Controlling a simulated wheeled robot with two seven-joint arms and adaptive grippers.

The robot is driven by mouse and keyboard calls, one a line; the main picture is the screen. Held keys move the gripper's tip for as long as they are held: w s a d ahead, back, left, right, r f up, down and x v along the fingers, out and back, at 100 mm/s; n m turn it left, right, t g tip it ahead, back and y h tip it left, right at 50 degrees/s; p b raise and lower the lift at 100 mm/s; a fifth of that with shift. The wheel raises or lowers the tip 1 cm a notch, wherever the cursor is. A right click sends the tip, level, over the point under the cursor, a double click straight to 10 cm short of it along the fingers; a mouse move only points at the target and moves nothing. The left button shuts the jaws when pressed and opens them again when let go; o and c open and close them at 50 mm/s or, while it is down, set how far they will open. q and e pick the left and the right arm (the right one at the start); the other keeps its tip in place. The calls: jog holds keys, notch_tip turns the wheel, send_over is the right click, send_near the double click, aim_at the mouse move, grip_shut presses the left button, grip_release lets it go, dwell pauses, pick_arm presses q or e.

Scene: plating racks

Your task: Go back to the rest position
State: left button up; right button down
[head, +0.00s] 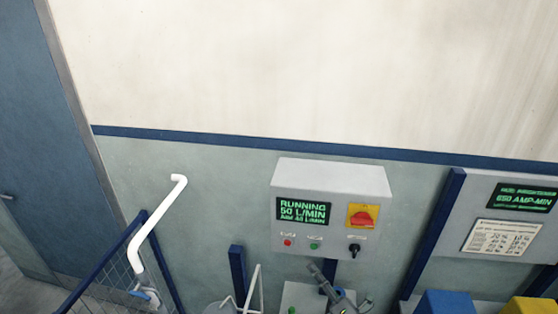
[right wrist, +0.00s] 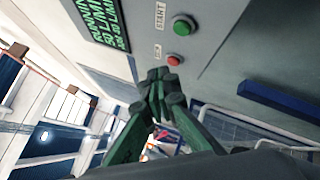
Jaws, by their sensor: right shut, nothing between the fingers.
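My right gripper (head: 318,270) is low in the head view, just below the control box (head: 283,240) on the wall. In the right wrist view its fingers (right wrist: 160,78) are together with nothing between them. The fingertips appear close to the red button (right wrist: 174,60) and below the green START button (right wrist: 182,27); I cannot tell the exact gap. The box's display (head: 303,210) reads RUNNING, 50 L/MIN. My left gripper is not in view.
A yellow-and-red rotary switch (head: 362,217) and a black knob (head: 354,250) are on the box. A white pipe (head: 152,225) rises beside a blue mesh guard at left. A second panel (head: 480,215) stands at right. The wall above is bare.

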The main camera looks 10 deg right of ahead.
jog(key=s+d+f+m+h, duration=0.2)
jog(key=d+m+h, duration=0.5)
jog(key=d+m, duration=0.25)
jog(key=s+d+f+m+h, duration=0.1)
jog(key=s+d+m+h, duration=0.2)
jog(key=d+m+h, duration=0.45)
jog(key=s+d+f+m+g, duration=0.7)
jog(key=s+d+f+m, duration=0.15)
jog(key=f, duration=0.45)
jog(key=s+a+f+m+g+y, duration=0.2)
jog(key=s+a+f+g, duration=0.3)
jog(key=s, duration=0.4)
jog(key=s+a+f+m+g+y, duration=0.2)
jog(key=s+a+f, duration=0.1)
jog(key=s+f, duration=0.5)
notch_tip(320, 180, down, 34)
jog(key=s+g+b, duration=0.2)
jog(key=b, duration=0.6)
jog(key=s+f+b, duration=0.3)
jog(key=s+f, duration=0.7)
jog(key=f, duration=0.3)
jog(key=s+f+n+g+b, duration=0.1)
jog(key=s+f+b, duration=0.3)
jog(key=s+f, duration=0.6)
notch_tip(320, 180, down, 4)
jog(key=shift+s+a+r+y, duration=0.1)
jog(key=shift+s+a+y, duration=0.2)
jog(key=shift+a+y, duration=0.05)
